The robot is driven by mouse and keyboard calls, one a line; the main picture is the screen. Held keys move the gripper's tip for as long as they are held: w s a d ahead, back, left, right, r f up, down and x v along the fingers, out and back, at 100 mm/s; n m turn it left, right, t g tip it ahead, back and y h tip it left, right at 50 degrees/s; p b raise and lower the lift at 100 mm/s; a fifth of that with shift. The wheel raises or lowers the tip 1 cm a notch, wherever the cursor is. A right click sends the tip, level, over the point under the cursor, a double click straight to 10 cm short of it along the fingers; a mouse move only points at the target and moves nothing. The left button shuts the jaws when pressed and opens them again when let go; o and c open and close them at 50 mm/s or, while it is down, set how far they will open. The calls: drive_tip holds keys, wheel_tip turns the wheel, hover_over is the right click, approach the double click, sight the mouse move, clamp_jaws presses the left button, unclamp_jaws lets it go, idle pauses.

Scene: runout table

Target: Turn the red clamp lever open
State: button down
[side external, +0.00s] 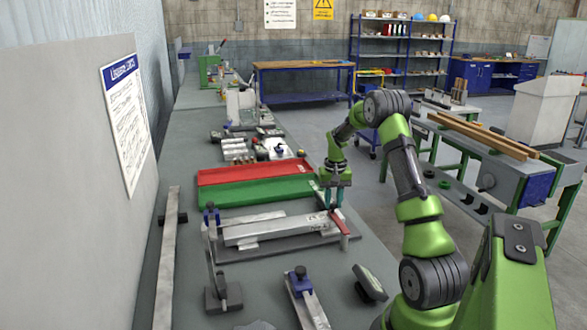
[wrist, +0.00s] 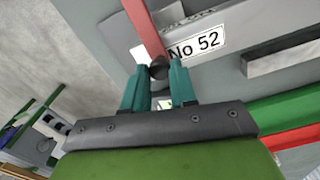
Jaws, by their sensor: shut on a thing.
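The red clamp lever (side external: 340,222) is a narrow flat bar at the right end of the grey clamp fixture (side external: 283,251) in the side view. In the wrist view the lever (wrist: 143,27) runs up from a dark round knob (wrist: 158,69) at its near end. My green gripper (side external: 333,206) reaches down over the lever from above. In the wrist view its teal fingers (wrist: 158,80) stand either side of the knob, shut on it. The fingertips partly hide the knob's sides. The lever's far end is cut off by the wrist picture's top edge.
A white "No 52" label (wrist: 195,43) is beside the lever. A metal bar (side external: 282,228) lies on the fixture.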

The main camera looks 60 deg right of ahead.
drive_tip(key=shift+d, duration=0.1)
drive_tip(key=shift+s+d+m, duration=0.5)
drive_tip(key=shift+s+m, duration=0.2)
drive_tip(key=shift+m, duration=0.3)
drive_tip(key=s+a+m, duration=0.1)
drive_tip(key=s+m, duration=1.1)
drive_tip(key=m, duration=0.3)
drive_tip(key=shift+s+m, duration=0.25)
drive_tip(key=shift+m, duration=0.15)
drive_tip(key=shift+r, duration=0.1)
drive_tip(key=c, duration=0.9)
unclamp_jaws()
drive_tip(key=shift+a, duration=0.1)
